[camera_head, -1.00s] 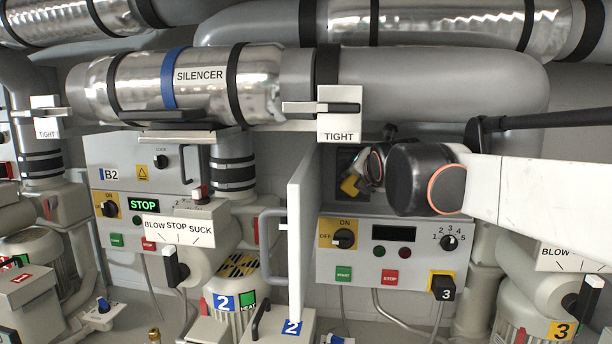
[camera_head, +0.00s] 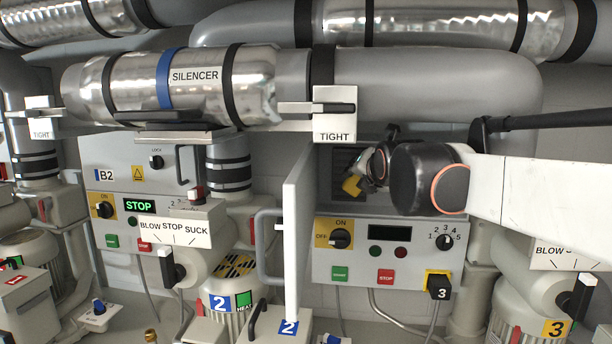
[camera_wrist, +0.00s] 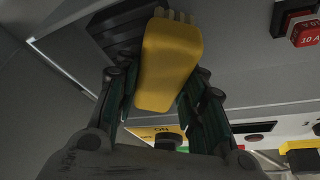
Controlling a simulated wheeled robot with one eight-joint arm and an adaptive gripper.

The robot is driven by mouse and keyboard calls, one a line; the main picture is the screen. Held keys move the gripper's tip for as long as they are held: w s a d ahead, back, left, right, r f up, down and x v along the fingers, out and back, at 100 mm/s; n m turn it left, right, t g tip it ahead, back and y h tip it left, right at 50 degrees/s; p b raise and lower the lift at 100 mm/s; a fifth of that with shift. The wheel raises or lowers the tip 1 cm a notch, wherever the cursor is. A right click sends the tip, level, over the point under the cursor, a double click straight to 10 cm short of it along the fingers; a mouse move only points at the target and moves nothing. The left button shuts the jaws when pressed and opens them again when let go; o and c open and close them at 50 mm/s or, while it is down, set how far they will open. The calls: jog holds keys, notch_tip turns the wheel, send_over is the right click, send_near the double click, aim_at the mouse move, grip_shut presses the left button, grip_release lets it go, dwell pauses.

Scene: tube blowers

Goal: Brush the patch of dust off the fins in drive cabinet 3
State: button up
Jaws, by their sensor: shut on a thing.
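Drive cabinet 3 (camera_head: 463,265) stands right of centre in the head view, its grey door (camera_head: 296,235) swung open to the left. The dark finned recess (camera_head: 343,163) is above its control panel; the fins also show in the wrist view (camera_wrist: 112,30). My gripper (camera_wrist: 155,95) is shut on a yellow brush (camera_wrist: 170,60) with pale bristles at its far end. In the head view the brush (camera_head: 352,185) is at the recess opening, bristles hidden. In the wrist view the bristles are beside the fins; contact cannot be told. No dust patch can be made out.
A large grey pipe with a silencer (camera_head: 195,85) runs above the cabinet. A TIGHT lever plate (camera_head: 335,122) hangs near the recess. A red 10 A block (camera_wrist: 305,30) is right of the brush. The panel has an ON/OFF knob (camera_head: 341,238) below the recess.

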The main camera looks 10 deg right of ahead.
jog(key=shift+w+a, duration=0.25)
jog(key=shift+a, duration=0.5)
jog(key=shift+w+a, duration=0.25)
jog(key=shift+a, duration=0.55)
jog(key=shift+w+a, duration=0.25)
jog(key=shift+a, duration=0.5)
jog(key=shift+s+a+p, duration=0.1)
jog(key=shift+s+a, duration=0.2)
jog(key=shift+s, duration=0.65)
jog(key=shift+s+a+p, duration=0.15)
jog(key=shift+s+a, duration=0.15)
jog(key=shift+s, duration=0.65)
jog(key=shift+s+a+p, duration=0.1)
jog(key=shift+s+a, duration=0.2)
jog(key=shift+s, duration=0.65)
jog(key=s, duration=0.1)
jog(key=s+a, duration=0.1)
jog(key=shift+s, duration=0.4)
